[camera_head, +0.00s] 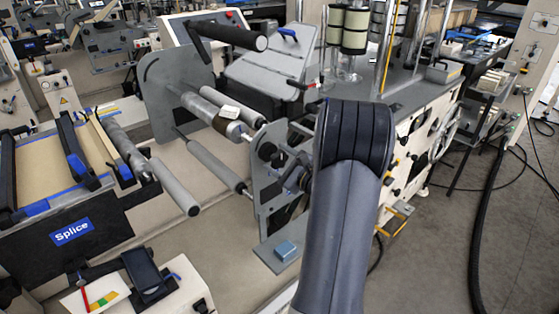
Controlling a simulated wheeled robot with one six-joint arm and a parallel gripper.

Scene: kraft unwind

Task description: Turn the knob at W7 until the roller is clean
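My dark grey arm (350,205) rises through the middle of the view and hides part of the machine behind it. Small dark parts (297,178) show just left of the arm, against the grey side plate (272,190). They may include my wrist and gripper, but I cannot separate fingers from machine parts. A round black knob-like part (267,151) sits by the plate at the roller ends. No W7 label is readable. A metallic roller (228,122) with a brown section and a small white block on it spans the two plates. I cannot tell how clean it is.
A lower grey roller (210,160) and a free-ended roller (175,187) lie left. Floor on the right is open, with a black hose (478,230).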

